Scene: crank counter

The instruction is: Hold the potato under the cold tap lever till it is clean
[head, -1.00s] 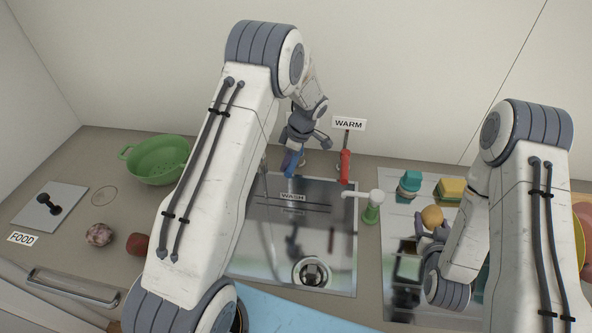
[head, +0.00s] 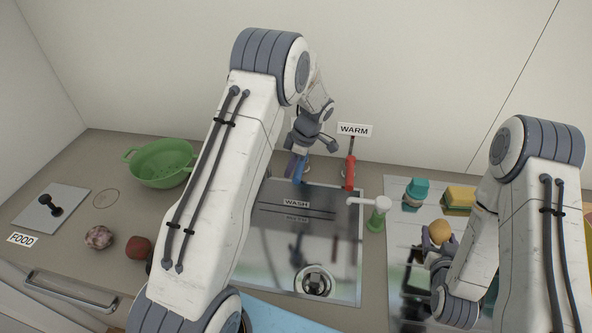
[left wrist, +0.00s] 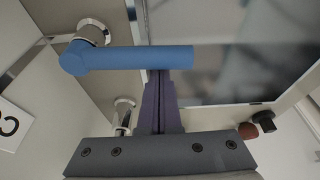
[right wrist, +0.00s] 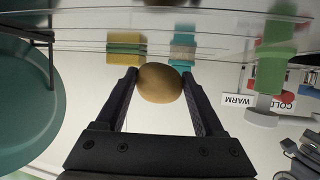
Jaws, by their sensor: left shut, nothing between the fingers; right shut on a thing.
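The potato (head: 440,231) is a yellow-brown round thing. My right gripper (right wrist: 160,88) is shut on it, with a finger on each side, above the drainboard to the right of the sink. My left gripper (head: 303,150) is at the back of the sink by the blue lever (head: 300,168). In the left wrist view the blue lever (left wrist: 130,58) lies across the tips of the closed, empty fingers (left wrist: 160,90). The red lever (head: 349,172) stands under a WARM sign (head: 355,129). The cold sign is hidden behind my left arm in the head view.
The sink (head: 345,286) lies between my arms, with a white and green fixture (head: 378,213) at its right edge. A teal thing (head: 416,190) and a yellow sponge (head: 458,199) are behind the potato. A green colander (head: 160,165) and round food (head: 99,237) stand left.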

